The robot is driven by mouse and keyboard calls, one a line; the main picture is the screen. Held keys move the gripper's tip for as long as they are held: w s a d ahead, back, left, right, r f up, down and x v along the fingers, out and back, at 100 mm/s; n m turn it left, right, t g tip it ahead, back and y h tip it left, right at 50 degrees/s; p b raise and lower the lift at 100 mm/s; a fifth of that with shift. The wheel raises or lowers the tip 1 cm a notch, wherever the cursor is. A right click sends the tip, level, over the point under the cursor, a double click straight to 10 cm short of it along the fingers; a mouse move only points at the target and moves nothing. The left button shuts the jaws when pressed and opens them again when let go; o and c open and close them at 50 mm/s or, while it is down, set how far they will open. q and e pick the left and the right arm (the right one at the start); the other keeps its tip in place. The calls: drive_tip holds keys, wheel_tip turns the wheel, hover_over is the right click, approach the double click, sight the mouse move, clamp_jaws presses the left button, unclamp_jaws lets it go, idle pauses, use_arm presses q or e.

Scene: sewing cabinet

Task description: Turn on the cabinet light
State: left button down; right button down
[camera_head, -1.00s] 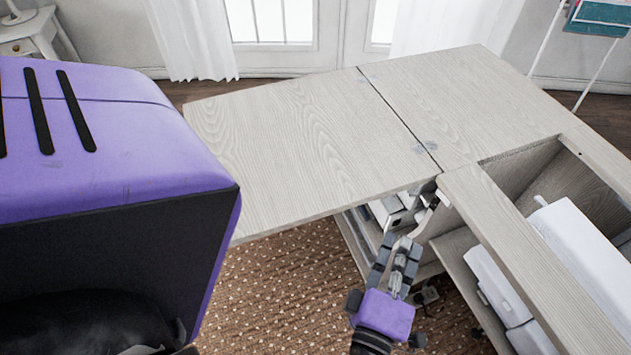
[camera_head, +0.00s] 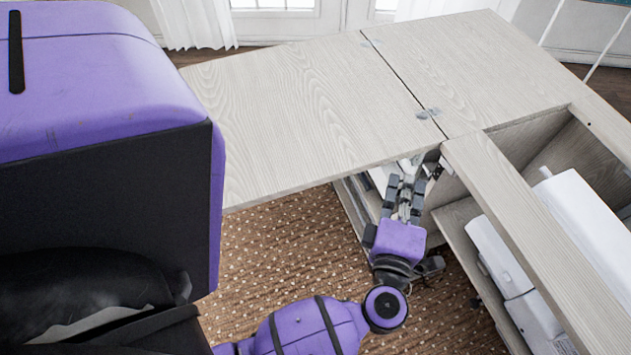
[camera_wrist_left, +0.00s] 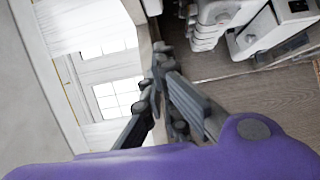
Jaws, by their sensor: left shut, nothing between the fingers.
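The sewing cabinet (camera_head: 290,120) has a pale wood top with a hinged leaf and open compartments at the right. My left gripper (camera_head: 408,185) is shut and empty, just under the front edge of the leaf, by the cabinet's inner shelves. In the left wrist view the fingertips (camera_wrist_left: 158,62) are together, with white machines (camera_wrist_left: 255,32) on a wooden shelf beyond them at the upper right. I cannot make out a light or a switch in either view. My right gripper is not in view.
The open cabinet frame (camera_head: 535,250) stands right of my left gripper, with a white box-shaped thing (camera_head: 583,222) inside. Brown dotted carpet (camera_head: 290,245) lies clear below the leaf. A window (camera_wrist_left: 113,98) shows in the left wrist view.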

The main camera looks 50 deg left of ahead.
sight(447, 166)
use_arm(q)
drive_tip(key=w, duration=0.6)
drive_tip(key=shift+w+a, duration=0.3)
drive_tip(key=shift+a, duration=0.1)
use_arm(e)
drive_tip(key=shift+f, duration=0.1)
